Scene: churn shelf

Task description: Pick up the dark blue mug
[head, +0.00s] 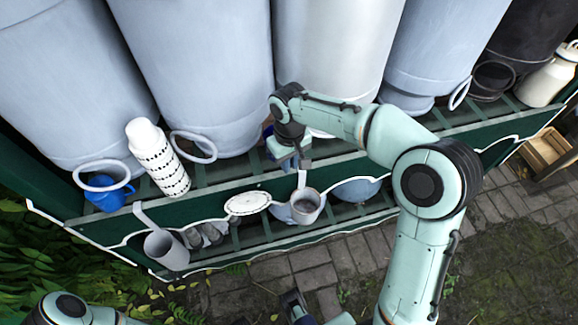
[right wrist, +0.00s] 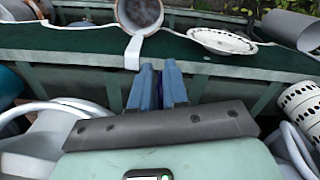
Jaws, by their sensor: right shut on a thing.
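My right gripper (head: 286,155) points down at the upper shelf, in front of the big pale cans. Its two blue fingers (right wrist: 159,72) are close together in the right wrist view. A dark blue patch (head: 268,130) shows just left of the gripper in the head view; I take it for the dark blue mug, mostly hidden behind the gripper. Little of what the fingers grip shows. Part of my left gripper (head: 294,303) shows at the bottom edge of the head view, its fingers unclear.
A brighter blue mug (head: 108,199) and a white patterned cylinder (head: 158,160) stand left on the shelf. A ladle (head: 305,207) hangs close to my right gripper, beside an oval sign (head: 247,203). Another ladle (head: 165,250) hangs left. Paving in front is open.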

